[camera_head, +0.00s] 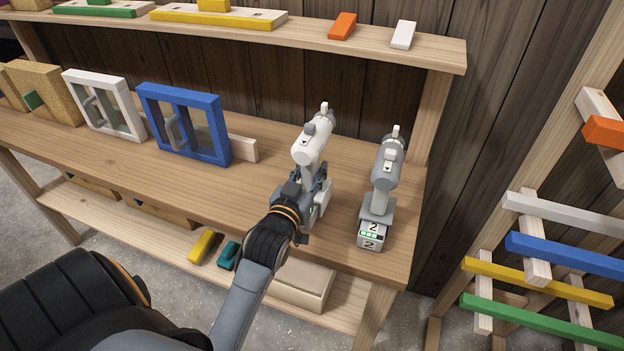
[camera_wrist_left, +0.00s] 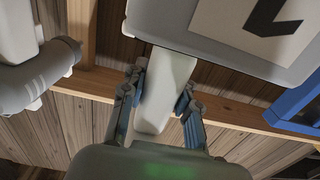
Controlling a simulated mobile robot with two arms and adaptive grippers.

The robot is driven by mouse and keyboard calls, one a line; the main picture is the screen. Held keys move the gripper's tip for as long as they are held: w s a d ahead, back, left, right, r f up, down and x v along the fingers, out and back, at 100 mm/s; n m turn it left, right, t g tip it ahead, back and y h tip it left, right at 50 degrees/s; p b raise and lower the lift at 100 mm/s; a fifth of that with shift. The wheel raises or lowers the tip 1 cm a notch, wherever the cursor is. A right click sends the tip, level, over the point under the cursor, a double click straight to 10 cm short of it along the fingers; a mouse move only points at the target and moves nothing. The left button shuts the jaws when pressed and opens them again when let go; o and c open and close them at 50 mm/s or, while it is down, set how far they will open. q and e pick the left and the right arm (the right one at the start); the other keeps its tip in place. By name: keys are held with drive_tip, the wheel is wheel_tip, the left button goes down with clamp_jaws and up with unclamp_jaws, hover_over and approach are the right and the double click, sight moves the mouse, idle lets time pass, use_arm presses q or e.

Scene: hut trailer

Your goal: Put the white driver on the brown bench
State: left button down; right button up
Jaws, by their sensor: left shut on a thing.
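The white driver (camera_head: 312,142) stands roughly upright over the right part of the brown bench (camera_head: 245,190). My left gripper (camera_head: 312,180) is shut around its handle, and its battery base shows just right of the fingers. In the left wrist view, the two fingers (camera_wrist_left: 157,105) sit on either side of the white handle (camera_wrist_left: 165,88), with the numbered base (camera_wrist_left: 225,30) above. I cannot tell whether the base touches the bench top. My right gripper is not in view.
A grey driver (camera_head: 387,175) stands close on the right, near the bench edge. Blue (camera_head: 222,135) and white (camera_head: 105,75) framed pieces stand to the left. A shelf (camera_head: 440,52) with small blocks runs behind.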

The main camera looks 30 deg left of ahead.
sight(308, 189)
use_arm(q)
wheel_tip(308, 189, down, 2)
drive_tip(key=shift+w+d+p, duration=0.1)
drive_tip(key=shift+p, duration=0.2)
drive_tip(key=shift+f, duration=0.4)
drive_tip(key=c, duration=1)
unclamp_jaws()
drive_tip(key=shift+f, duration=0.25)
drive_tip(key=shift+r, duration=0.1)
drive_tip(key=shift+s, duration=0.35)
drive_tip(key=b+v, duration=0.2)
drive_tip(key=v, duration=0.9)
drive_tip(key=shift+s, duration=0.25)
